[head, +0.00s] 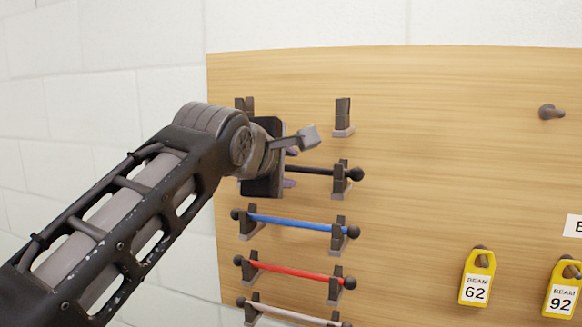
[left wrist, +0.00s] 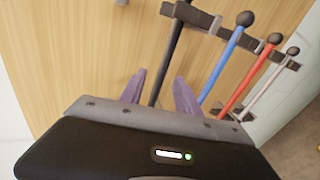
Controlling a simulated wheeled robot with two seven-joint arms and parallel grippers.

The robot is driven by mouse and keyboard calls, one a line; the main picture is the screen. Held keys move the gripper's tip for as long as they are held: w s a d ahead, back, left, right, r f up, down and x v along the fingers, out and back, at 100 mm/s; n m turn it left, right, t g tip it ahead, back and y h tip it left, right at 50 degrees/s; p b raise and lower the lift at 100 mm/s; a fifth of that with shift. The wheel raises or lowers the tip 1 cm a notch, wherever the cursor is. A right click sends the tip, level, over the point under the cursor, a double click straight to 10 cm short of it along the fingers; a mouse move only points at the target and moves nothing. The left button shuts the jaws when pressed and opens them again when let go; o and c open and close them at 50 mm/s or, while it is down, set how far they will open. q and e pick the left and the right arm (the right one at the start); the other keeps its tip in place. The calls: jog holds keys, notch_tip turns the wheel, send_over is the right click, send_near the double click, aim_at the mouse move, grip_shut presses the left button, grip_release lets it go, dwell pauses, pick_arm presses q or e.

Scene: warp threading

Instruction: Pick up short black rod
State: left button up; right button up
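The short black rod (head: 315,171) lies across a pair of dark brackets on the wooden board, with a black ball at its right end. Its left part is hidden behind my left gripper (head: 289,168) in the head view. In the left wrist view the black rod (left wrist: 171,60) runs between the two purple fingers of my left gripper (left wrist: 160,88). The fingers are open, one on each side of the rod, with a gap showing on both sides. My right gripper is in neither view.
Below are a blue rod (head: 290,221), a red rod (head: 295,270) and a whitish rod (head: 285,311) on brackets. An empty bracket (head: 342,117) is above. Yellow tags (head: 477,277) (head: 562,288) hang at right, below a bare peg (head: 551,112). The board's middle is clear.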

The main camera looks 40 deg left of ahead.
pick_arm(q)
jog(key=shift+c, duration=0.3)
grip_shut()
dwell(0.3)
dwell(0.3)
